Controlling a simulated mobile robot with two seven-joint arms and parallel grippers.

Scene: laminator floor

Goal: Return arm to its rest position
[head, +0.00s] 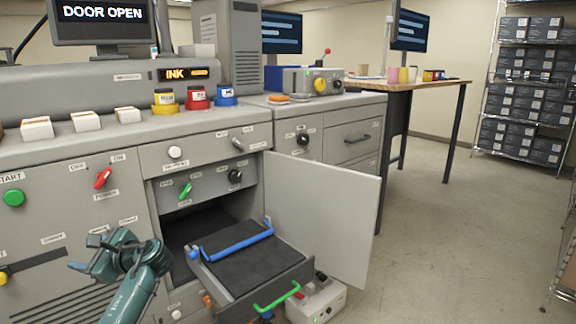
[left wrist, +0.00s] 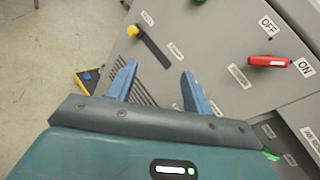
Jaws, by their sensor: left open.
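My left gripper (head: 84,254) is teal with blue fingers and stands in front of the machine's lower front panel, left of the open compartment. In the left wrist view its two blue fingers (left wrist: 158,70) are spread apart with nothing between them. Behind them is the grey panel with a yellow knob (left wrist: 133,30) and a red switch (left wrist: 268,61) between OFF and ON labels. My right gripper is in neither view.
A grey door (head: 325,205) stands open, and a black tray (head: 242,262) with blue and green handles is pulled out beside my left arm. A small white box (head: 318,300) sits on the floor. The screen (head: 103,18) reads DOOR OPEN. Floor at right is clear.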

